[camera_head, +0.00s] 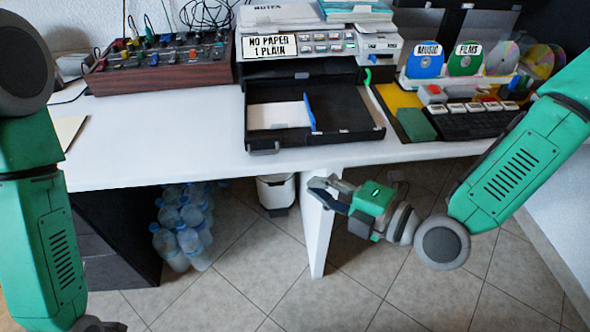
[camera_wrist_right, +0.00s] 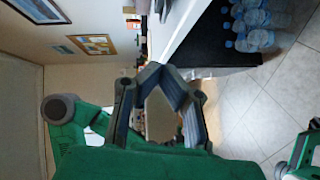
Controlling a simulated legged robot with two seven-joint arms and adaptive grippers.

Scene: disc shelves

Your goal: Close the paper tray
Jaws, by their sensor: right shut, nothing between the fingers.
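The black paper tray (camera_head: 345,136) is pulled out of the printer (camera_head: 320,45) on the white desk, toward the desk's front edge. White paper (camera_head: 278,114) lies in its left part, beside an upright blue divider (camera_head: 310,113). A small handle is on its front at the left. My right gripper (camera_head: 322,192) is shut and empty, below and in front of the desk edge, apart from the tray. Its fingers (camera_wrist_right: 160,82) also show in the right wrist view, where the tray cannot be made out. Only a dark bit of my left gripper (camera_head: 98,325) shows at the bottom left.
A wooden mixer box (camera_head: 163,62) with knobs and cables stands left of the printer. A keyboard (camera_head: 475,120) and disc holders (camera_head: 455,62) are on the right. Bottles (camera_head: 183,225) stand under the desk. The desk's front left (camera_head: 150,150) is clear.

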